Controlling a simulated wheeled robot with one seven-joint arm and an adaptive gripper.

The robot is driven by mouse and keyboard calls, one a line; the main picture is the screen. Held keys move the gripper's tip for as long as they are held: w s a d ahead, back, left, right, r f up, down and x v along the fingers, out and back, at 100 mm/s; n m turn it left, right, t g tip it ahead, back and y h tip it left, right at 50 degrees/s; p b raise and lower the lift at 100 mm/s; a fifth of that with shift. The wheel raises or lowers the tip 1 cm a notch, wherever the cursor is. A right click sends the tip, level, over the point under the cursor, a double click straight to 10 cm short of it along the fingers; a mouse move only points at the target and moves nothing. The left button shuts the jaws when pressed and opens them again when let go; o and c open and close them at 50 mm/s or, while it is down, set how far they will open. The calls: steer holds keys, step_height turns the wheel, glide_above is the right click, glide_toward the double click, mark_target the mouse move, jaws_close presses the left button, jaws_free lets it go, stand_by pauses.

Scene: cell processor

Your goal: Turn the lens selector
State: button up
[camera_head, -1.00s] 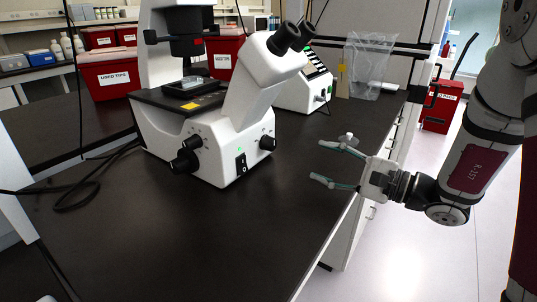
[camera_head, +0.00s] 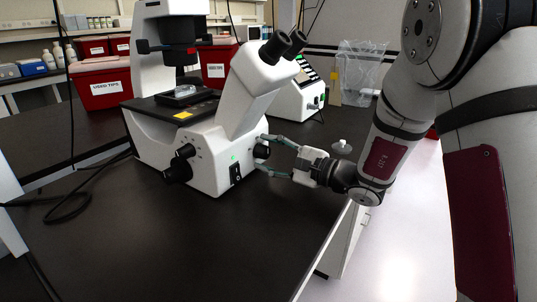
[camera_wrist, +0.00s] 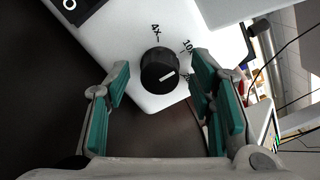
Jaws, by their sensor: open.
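The lens selector (camera_wrist: 160,71) is a round black knob with a white mark line, on the white side of the microscope (camera_head: 215,155). Printed labels, including "4X" and "10X", stand around it in the wrist view. In the head view the knob (camera_head: 262,151) shows at the right side of the microscope's base. My gripper (camera_head: 268,155) is open, its two teal-padded fingers reaching toward the knob from the right. In the wrist view the knob lies ahead, between the lines of the open fingers (camera_wrist: 162,100). I cannot tell whether either finger touches it.
Another white device (camera_head: 296,98) with a screen stands behind the microscope. A clear bag (camera_head: 358,72) is at the back right. Red bins (camera_head: 100,82) stand at the left. The dark bench (camera_head: 190,245) is clear in front, with a cable (camera_head: 70,205) at left.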

steer(key=shift+w+a, duration=0.1)
steer(key=shift+c, duration=0.5)
steer(key=c, duration=1.1)
steer(key=shift+o, duration=0.2)
steer(key=shift+m, duration=0.3)
steer(key=m+p, duration=0.1)
steer(key=m, duration=0.4)
steer(key=shift+p, duration=0.35)
steer(key=m+p, duration=0.2)
steer(key=m, duration=0.1)
steer(key=shift+m, duration=0.4)
steer(key=shift+m+p, duration=0.85)
steer(key=shift+m, duration=0.35)
steer(key=shift+f, duration=0.1)
